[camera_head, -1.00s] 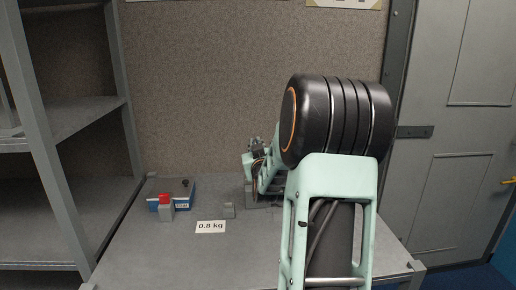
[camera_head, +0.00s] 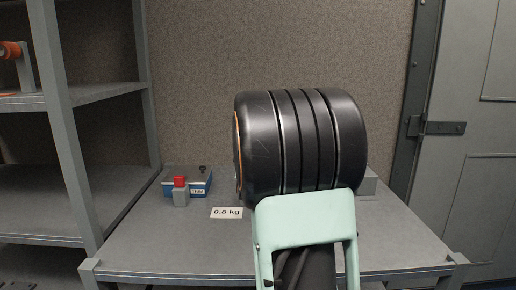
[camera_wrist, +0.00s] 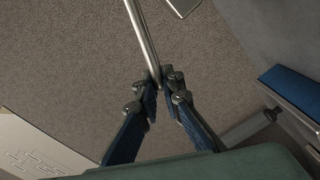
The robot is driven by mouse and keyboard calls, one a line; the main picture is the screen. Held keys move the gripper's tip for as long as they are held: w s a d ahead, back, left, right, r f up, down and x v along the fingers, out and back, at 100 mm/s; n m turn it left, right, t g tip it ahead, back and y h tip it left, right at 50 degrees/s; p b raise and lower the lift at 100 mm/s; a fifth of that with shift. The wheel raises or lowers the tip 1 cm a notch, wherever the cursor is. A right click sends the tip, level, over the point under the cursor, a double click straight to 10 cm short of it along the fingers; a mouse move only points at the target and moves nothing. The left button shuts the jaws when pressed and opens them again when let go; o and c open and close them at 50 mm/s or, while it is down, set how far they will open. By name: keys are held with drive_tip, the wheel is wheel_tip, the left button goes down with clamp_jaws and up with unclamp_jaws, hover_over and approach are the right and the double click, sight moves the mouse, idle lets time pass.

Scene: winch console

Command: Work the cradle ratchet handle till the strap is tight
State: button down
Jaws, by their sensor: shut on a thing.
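In the wrist view my gripper (camera_wrist: 159,88) has its two blue-padded fingers closed around the lower end of a thin bare metal rod (camera_wrist: 142,38). The rod runs up and out of the top of that view; it looks like the ratchet handle, but its other end is out of sight. In the head view my thick black arm joint hides my gripper and the middle of the bench. The strap cannot be made out in either view. A grey block (camera_head: 369,183) shows just right of the black joint; I cannot tell whether it belongs to the cradle.
A blue box (camera_head: 201,187) stands on the left of the grey bench (camera_head: 170,246), with a small red-topped grey block (camera_head: 181,192) before it. A "0.8 kg" card (camera_head: 227,213) lies nearby. Grey shelving (camera_head: 70,130) is at left, a grey door (camera_head: 480,190) at right.

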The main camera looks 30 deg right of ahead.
drive_tip(key=shift+w+a+f+n+b, duration=0.1)
drive_tip(key=shift+a+f+n+b, duration=0.2)
drive_tip(key=shift+f, duration=0.45)
drive_tip(key=shift+w+a+f+n+b, duration=0.1)
drive_tip(key=shift+a+f+n+b, duration=0.15)
drive_tip(key=shift+f, duration=0.45)
drive_tip(key=c, duration=2.2)
unclamp_jaws()
drive_tip(key=shift+d+f, duration=0.1)
drive_tip(key=shift+c, duration=0.2)
drive_tip(key=shift+o, duration=0.7)
drive_tip(key=shift+r, duration=0.2)
drive_tip(key=v, duration=1.2)
